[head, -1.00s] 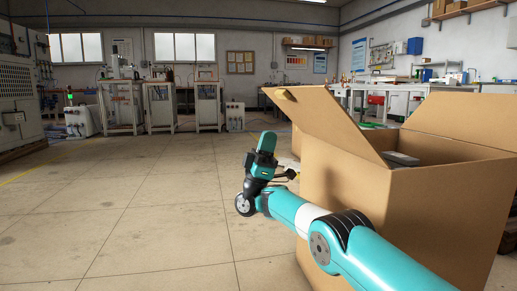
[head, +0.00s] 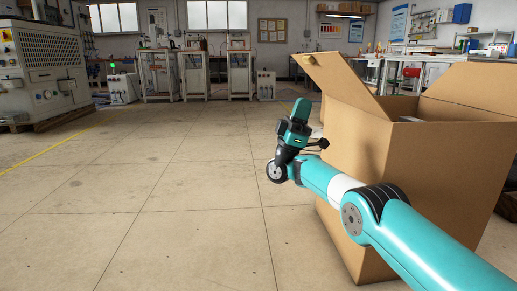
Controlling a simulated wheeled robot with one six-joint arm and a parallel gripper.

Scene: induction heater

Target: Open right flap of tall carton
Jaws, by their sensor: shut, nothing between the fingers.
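The tall brown carton (head: 440,180) stands on the floor at the right of the head view, its top open. One flap (head: 345,85) slants up and outward on the carton's left side. A grey thing (head: 411,119) shows inside the carton. My gripper (head: 319,144) is small and partly hidden by my wrist, beside the carton's left side below the slanted flap. It is shut and empty.
My arm crosses in front of the carton. The tiled floor (head: 140,195) to the left is clear. A large grey machine (head: 50,65) stands at the far left. Workbenches (head: 440,70) stand behind the carton.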

